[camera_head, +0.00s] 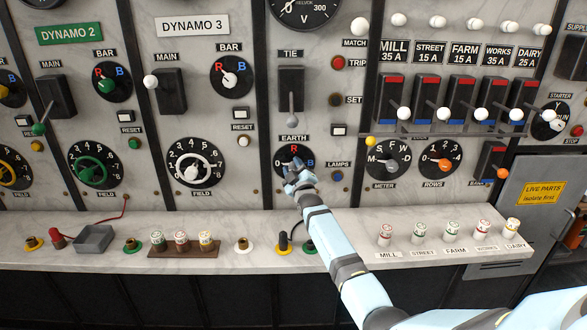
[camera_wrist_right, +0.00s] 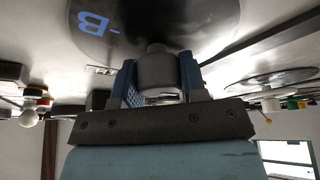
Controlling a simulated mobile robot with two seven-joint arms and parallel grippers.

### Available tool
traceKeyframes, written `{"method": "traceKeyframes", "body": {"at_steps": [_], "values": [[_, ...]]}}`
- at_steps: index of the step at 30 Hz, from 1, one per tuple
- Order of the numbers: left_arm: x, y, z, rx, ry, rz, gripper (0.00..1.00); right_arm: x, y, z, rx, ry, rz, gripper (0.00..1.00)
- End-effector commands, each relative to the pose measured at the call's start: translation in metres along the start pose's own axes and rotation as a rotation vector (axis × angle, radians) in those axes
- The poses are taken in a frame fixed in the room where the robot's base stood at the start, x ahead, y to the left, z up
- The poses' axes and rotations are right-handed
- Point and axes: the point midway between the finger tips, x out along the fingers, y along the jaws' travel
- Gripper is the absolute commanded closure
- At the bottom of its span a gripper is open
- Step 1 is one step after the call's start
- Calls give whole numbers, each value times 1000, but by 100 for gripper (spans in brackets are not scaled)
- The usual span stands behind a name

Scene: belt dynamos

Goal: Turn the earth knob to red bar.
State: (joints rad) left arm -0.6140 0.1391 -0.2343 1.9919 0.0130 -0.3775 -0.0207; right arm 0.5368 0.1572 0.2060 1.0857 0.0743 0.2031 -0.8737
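The earth dial (camera_head: 304,157) is a round black plate under the EARTH label, with a red R at its top and a blue B at its right. My right gripper (camera_head: 297,175) reaches it from below and hides its lower part and most of the knob. In the right wrist view, the grey earth knob (camera_wrist_right: 157,70) sits between the two blue fingers of my right gripper (camera_wrist_right: 160,88), which touch it on both sides. A blue B shows on the dial (camera_wrist_right: 120,18) there. I cannot tell where the knob points. My left gripper is not in view.
The TIE lever (camera_head: 292,100) hangs above the earth dial. The LAMPS button (camera_head: 338,176) and METER dial (camera_head: 388,160) are to its right. A marble ledge (camera_head: 215,258) below carries several plugs and fuses, including a black-handled plug (camera_head: 283,241) near my right forearm.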

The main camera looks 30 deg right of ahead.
Motion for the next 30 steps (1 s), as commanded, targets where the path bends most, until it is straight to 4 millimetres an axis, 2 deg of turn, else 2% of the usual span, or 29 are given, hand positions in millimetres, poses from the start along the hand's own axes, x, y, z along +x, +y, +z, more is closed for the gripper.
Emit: {"method": "traceKeyframes", "body": {"at_steps": [8, 14, 30], "values": [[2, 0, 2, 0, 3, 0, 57, 0, -1, 1, 30, -1, 13, 85], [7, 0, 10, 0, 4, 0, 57, -1, -2, 2, 125, -1, 52, 85], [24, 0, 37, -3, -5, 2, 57, -1, -1, 2, 580, -2, 239, 85]]}}
